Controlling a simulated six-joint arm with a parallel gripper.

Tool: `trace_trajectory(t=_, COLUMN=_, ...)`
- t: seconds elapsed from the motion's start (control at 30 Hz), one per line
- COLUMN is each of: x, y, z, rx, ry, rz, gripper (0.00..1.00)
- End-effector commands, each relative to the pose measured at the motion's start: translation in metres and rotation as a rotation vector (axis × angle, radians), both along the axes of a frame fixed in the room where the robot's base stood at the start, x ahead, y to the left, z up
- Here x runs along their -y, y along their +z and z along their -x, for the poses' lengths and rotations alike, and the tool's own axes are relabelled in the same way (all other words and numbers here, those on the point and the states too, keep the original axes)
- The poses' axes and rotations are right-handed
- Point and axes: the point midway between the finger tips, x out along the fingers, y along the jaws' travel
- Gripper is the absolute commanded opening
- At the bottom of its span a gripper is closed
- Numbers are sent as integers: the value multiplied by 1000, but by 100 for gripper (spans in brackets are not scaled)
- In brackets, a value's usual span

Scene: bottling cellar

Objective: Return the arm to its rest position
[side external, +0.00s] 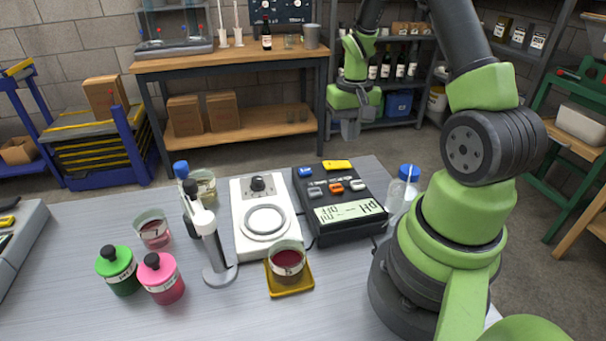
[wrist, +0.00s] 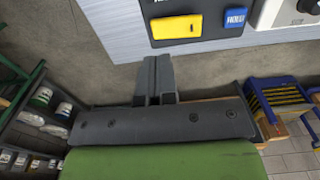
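My gripper (side external: 350,128) hangs in the air beyond the far edge of the grey table (side external: 335,318), in front of the back shelves, pointing down. In the wrist view its two dark fingers (wrist: 155,78) lie side by side with nothing between them, so it is shut and empty. The pH meter (side external: 340,204) is the nearest table item to it; its yellow and blue buttons show at the top of the wrist view (wrist: 190,42). A beaker of red liquid (side external: 287,262) stands on a yellow tray (side external: 292,288).
A white stirrer (side external: 241,242) stands beside the meter. A probe stand (side external: 217,268), green bottle (side external: 120,274), pink bottle (side external: 163,281) and another beaker (side external: 153,231) are at left. A wooden bench (side external: 215,63) stands behind. Floor shows between table and bench.

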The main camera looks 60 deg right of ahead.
Motion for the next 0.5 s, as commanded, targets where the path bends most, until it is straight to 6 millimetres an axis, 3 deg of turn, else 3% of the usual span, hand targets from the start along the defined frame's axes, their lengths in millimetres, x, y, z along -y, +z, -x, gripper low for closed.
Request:
trace_trajectory(t=0.17, x=-19, y=33, z=-12, rx=54, ry=35, rz=29, gripper=0)
trace_trajectory(t=0.33, x=-69, y=96, z=-20, rx=179, ry=113, rz=69, gripper=0)
trace_trajectory(t=0.5, x=-126, y=148, z=-6, rx=320, ry=198, rz=75, gripper=0)
